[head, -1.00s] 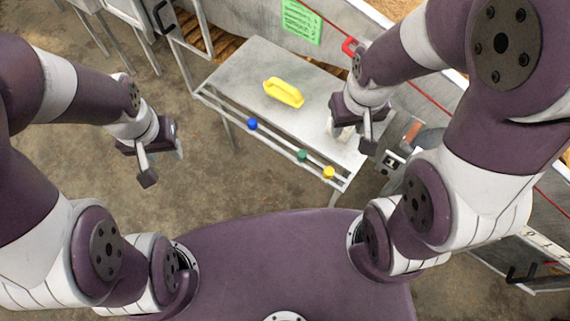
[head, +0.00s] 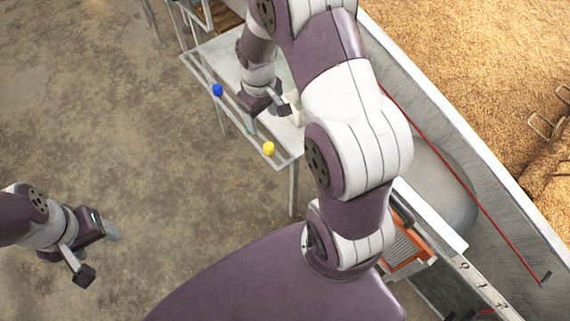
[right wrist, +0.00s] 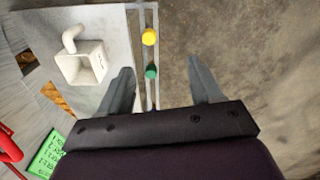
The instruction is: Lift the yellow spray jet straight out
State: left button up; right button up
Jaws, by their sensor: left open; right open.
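The yellow spray jet (head: 268,148) is a small round-headed piece in the rail along the front edge of the metal table. It also shows in the right wrist view (right wrist: 149,37), just beyond my fingertips and nearer the left finger. My right gripper (head: 268,116) is open and empty over the rail, between the blue and yellow jets. In the right wrist view, the green jet (right wrist: 151,72) lies between the open fingers (right wrist: 161,68); my gripper hides it in the head view. My left gripper (head: 98,252) is open and empty over bare floor, far from the table.
The blue jet (head: 217,90) sits further left on the rail. A white hollow piece with a bent spout (right wrist: 82,62) stands on the table beside my right gripper. A green sign (right wrist: 45,155) and a red part (right wrist: 8,145) are further back. Floor in front is clear.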

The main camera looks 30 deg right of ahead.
jog(key=b, duration=0.2)
send_over(269, 146)
notch_tip(269, 146, down, 8)
jog(key=shift+n, duration=0.4)
notch_tip(269, 146, down, 12)
jog(key=shift+r+b, duration=0.1)
jog(key=shift+b, duration=0.4)
pick_arm(q)
jog(key=f, duration=0.5)
jog(key=shift+w+f, duration=0.15)
jog(key=shift+w, duration=0.2)
pick_arm(e)
jog(key=c, duration=1.1)
